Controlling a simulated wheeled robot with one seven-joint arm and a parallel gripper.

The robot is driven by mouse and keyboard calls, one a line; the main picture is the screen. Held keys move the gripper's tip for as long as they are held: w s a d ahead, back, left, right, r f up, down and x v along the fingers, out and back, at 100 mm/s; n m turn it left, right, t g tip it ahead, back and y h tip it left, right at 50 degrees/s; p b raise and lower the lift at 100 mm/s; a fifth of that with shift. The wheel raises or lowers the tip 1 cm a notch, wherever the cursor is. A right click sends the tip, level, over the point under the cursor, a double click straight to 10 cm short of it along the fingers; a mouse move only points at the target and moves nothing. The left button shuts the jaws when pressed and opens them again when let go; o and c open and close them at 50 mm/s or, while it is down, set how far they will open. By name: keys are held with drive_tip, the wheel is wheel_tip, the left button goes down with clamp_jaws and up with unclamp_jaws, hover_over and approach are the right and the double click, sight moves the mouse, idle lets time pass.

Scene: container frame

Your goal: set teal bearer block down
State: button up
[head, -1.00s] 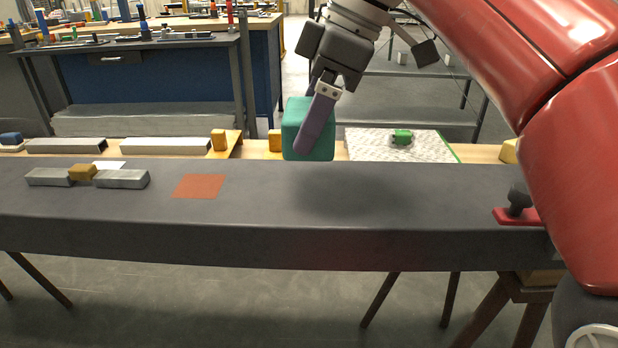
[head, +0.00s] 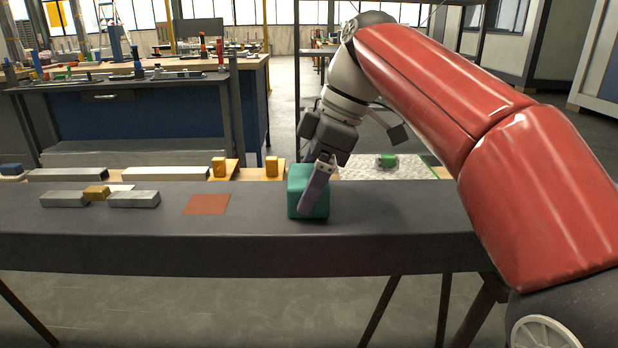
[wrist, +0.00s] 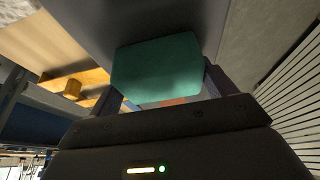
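The teal bearer block (head: 296,192) is between the fingers of my gripper (head: 312,196), over the dark grey beam top (head: 400,207). It is upright, with its lower edge at or very close to the beam surface; I cannot tell whether it fully touches. In the wrist view the teal block (wrist: 158,68) fills the space between both fingers, which lie against its sides. The near finger hides part of the block in the head view. A flat orange-red square (head: 207,204) lies on the beam to the left of the block, apart from it.
Two grey metal bars (head: 134,199) with a small ochre block (head: 96,192) between them lie at the left of the beam. Behind are ochre pieces (head: 271,167) and a green piece (head: 386,160) on a pale mat. The beam top right of the block is clear.

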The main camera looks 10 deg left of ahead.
drive_tip(key=o, duration=0.3)
